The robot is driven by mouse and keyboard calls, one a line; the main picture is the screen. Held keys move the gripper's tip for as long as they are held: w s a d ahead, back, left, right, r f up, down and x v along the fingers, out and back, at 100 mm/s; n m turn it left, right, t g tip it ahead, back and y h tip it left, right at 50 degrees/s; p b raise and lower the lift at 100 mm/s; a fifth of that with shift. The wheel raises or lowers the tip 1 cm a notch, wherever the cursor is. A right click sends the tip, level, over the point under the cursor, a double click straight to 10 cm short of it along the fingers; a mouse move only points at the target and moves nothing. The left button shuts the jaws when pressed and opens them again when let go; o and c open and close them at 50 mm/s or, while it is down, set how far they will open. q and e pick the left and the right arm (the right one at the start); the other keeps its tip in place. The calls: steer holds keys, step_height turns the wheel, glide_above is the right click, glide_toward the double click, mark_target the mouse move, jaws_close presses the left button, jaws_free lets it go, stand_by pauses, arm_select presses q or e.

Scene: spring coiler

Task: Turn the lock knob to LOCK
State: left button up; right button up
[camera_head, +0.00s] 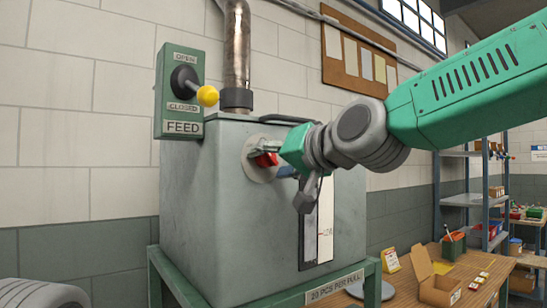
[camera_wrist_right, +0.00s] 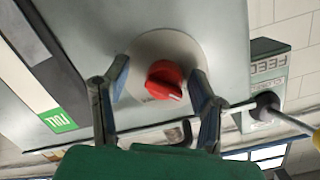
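The red lock knob (camera_head: 267,159) sits on a pale round plate (camera_head: 259,172) on the front of the grey machine housing (camera_head: 205,220). In the right wrist view the red knob (camera_wrist_right: 165,80) shows a pale mark on its edge, and its round plate (camera_wrist_right: 160,45) is behind it. I cannot read any LOCK lettering. My right gripper (camera_head: 268,160) is at the knob. In the wrist view its two fingers (camera_wrist_right: 160,82) are open, one on each side of the knob, with gaps showing. My left gripper is not in view.
A green FEED box (camera_head: 180,95) with a yellow-tipped lever (camera_head: 207,95) stands left of the knob. A metal pipe (camera_head: 236,45) rises from the housing. A level window (camera_head: 325,225) is below my right wrist. Cardboard boxes (camera_head: 436,287) lie on a wooden table at right.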

steer(key=shift+w+r, duration=0.1)
steer(key=shift+r, duration=0.1)
steer(key=shift+s+d+r, duration=0.15)
steer(key=shift+s+r, duration=0.1)
steer(key=shift+s, duration=0.25)
steer(key=f+v, duration=0.1)
steer(key=v, duration=0.5)
steer(key=shift+d+r, duration=0.15)
steer(key=shift+d, duration=0.2)
steer(key=shift+a, duration=0.2)
